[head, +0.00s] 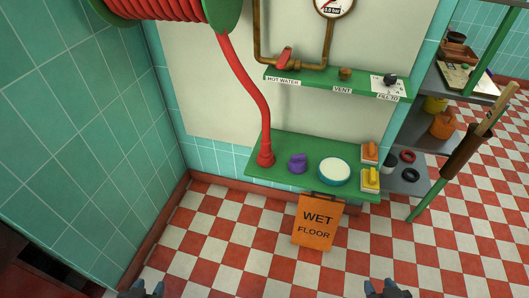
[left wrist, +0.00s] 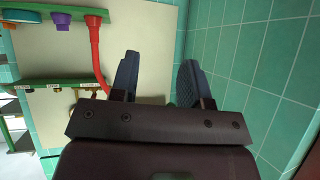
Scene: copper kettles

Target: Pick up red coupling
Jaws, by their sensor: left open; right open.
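The red coupling (head: 265,157) stands upright on the left end of the green lower shelf (head: 267,175), at the lower end of a red hose (head: 249,80) that hangs from a reel. In the left wrist view, which is upside down, the coupling (left wrist: 95,22) shows at the top left, apart from the fingers. My left gripper (head: 141,289) is at the bottom edge of the head view, well short of the shelf; its two fingers stand apart and empty in the left wrist view (left wrist: 157,82). My right gripper (head: 388,288) is also at the bottom edge, open and empty.
A labelled shelf (head: 337,82) with a red valve is above. A tiled wall (head: 80,140) bounds the left.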

